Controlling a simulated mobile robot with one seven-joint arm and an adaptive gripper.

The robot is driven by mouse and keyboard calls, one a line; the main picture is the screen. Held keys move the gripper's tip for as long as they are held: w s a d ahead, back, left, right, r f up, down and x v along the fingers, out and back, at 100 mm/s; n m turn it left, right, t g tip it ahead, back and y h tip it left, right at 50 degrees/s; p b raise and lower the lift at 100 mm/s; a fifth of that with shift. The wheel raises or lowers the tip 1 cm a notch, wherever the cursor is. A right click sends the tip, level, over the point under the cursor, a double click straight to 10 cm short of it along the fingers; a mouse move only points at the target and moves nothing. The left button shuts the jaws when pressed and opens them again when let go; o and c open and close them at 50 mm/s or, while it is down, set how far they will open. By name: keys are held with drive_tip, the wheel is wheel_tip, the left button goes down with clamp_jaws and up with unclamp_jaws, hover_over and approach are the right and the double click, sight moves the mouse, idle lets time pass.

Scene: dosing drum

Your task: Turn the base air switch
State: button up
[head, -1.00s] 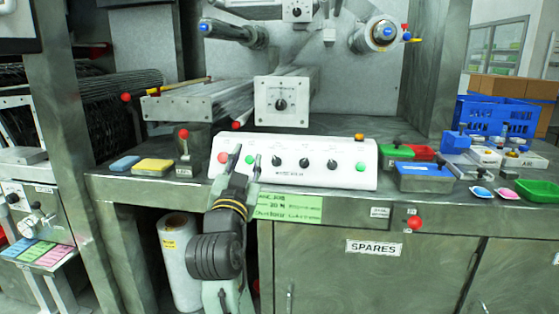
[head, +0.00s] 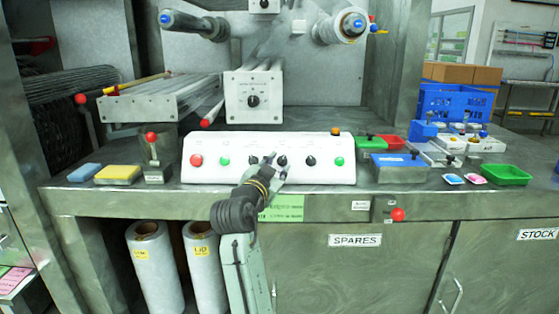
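The white control box (head: 230,175) stands on the bench with a row of three black rotary knobs between green buttons. The left knob (head: 252,160), the middle knob (head: 282,160) and the right knob (head: 310,161) are all visible. Their labels are too small to read, so I cannot tell which is the base air switch. My gripper (head: 275,165) is in front of the box, just left of the middle knob. Its two fingers look apart with nothing between them. Whether a fingertip touches the middle knob I cannot tell.
A red button (head: 196,160) and green buttons (head: 225,160) (head: 340,161) flank the knobs. A red-topped lever (head: 152,140) stands left of the box. A blue-lidded tray (head: 400,165) is at the right. A separate box with one knob (head: 253,100) is behind.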

sight(282, 161)
drive_tip(key=shift+x, duration=1.4)
drive_tip(key=shift+c, duration=0.3)
clamp_jaws()
